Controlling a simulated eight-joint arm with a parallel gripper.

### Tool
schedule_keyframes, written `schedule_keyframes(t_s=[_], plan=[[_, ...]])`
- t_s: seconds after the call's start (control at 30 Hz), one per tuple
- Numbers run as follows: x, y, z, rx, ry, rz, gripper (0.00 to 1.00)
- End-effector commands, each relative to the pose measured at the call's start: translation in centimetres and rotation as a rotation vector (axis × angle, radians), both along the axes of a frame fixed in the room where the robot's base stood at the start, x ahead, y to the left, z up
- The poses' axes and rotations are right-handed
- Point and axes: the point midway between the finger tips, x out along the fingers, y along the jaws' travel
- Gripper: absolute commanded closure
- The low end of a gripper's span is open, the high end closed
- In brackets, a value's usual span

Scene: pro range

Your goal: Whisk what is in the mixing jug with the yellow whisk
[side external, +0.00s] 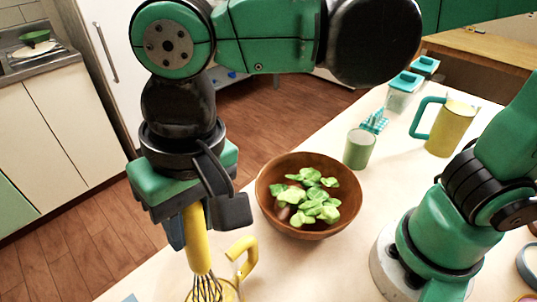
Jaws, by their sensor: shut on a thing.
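My gripper (207,215) is at the left of the side external view and is shut on the yellow handle of the whisk (197,240). The whisk stands close to upright, handle up. Its wire end reaches down at the mixing jug (240,258), a yellow jug whose handle shows at the bottom of the view. The wires appear to be inside the jug's mouth. The lower part of the jug is cut off by the frame, so its contents and the wire tips are hidden.
A brown wooden bowl (268,203) of green leaves stands right of the jug. Behind it are a green cup (359,149), a yellow pitcher with a teal handle (450,128) and lidded containers (403,92). The pale table (300,262) is clear in front of the bowl.

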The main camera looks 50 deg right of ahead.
Motion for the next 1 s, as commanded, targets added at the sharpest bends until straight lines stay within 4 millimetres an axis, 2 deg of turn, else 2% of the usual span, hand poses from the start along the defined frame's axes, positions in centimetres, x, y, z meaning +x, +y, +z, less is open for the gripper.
schedule_keyframes(t_s=[1.0], plan=[[0.01, 0.01, -0.48, 0.000, 0.000, 0.000, 1.00]])
